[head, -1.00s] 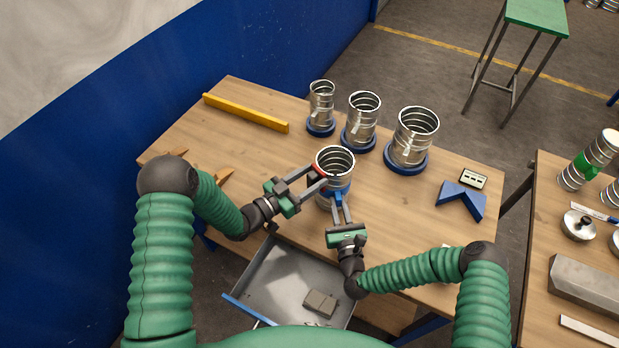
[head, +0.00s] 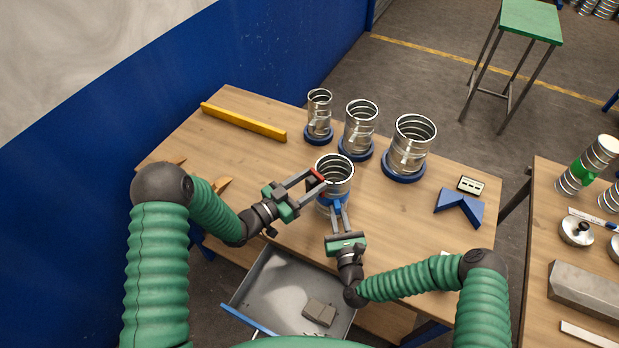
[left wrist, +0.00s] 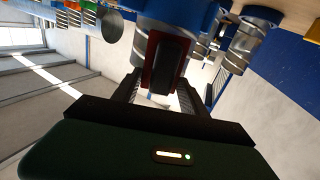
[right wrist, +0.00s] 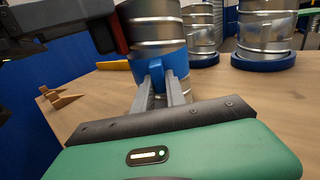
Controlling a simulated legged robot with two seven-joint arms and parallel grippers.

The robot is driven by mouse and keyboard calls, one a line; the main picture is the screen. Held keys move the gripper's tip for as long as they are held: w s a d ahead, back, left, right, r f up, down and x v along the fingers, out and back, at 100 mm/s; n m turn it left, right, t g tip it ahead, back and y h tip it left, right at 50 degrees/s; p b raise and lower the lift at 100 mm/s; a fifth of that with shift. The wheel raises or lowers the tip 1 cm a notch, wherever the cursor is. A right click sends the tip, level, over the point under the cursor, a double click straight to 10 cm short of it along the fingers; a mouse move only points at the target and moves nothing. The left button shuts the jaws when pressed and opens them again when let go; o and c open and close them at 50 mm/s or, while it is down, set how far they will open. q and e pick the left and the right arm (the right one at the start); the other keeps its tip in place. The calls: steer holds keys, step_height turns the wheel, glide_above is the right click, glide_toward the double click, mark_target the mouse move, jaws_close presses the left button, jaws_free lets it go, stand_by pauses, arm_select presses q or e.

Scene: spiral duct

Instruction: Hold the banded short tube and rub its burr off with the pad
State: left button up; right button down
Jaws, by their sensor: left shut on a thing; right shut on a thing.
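The banded short tube (head: 335,172) is a ribbed metal cylinder with a blue band (right wrist: 175,64) round it, upright at the front of the bench. My right gripper (head: 337,206) is shut on a blue part at the band's near side; the right wrist view shows its fingers there. My left gripper (head: 312,180) is shut on the pad (head: 317,174), a dark block with a red layer. The pad is at the tube's left side near the rim; it also shows in the left wrist view (left wrist: 168,65). I cannot tell whether it touches the tube. I cannot make out the burr.
Several larger and smaller metal tubes (head: 410,145) stand on blue bases behind. A yellow bar (head: 243,121) lies at the back left, a blue V-block (head: 459,206) at the right. An open drawer (head: 275,290) is below the front edge. Wooden wedges (right wrist: 62,100) lie at the left.

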arm_select(q)
steer(key=shift+d+f, duration=0.1)
steer(key=shift+f, duration=0.7)
arm_select(e)
steer(key=shift+s+a, duration=0.1)
steer(key=shift+a, duration=0.2)
arm_select(q)
steer(key=shift+s, duration=0.1)
steer(key=shift+v, duration=2.95)
arm_select(e)
steer(key=shift+d, duration=0.15)
arm_select(q)
steer(key=shift+r, duration=0.1)
steer(key=shift+a, duration=0.35)
arm_select(e)
steer(key=shift+d, duration=0.1)
arm_select(q)
steer(key=v, duration=0.2)
steer(key=shift+s+a, duration=0.15)
steer(key=shift+s, duration=0.05)
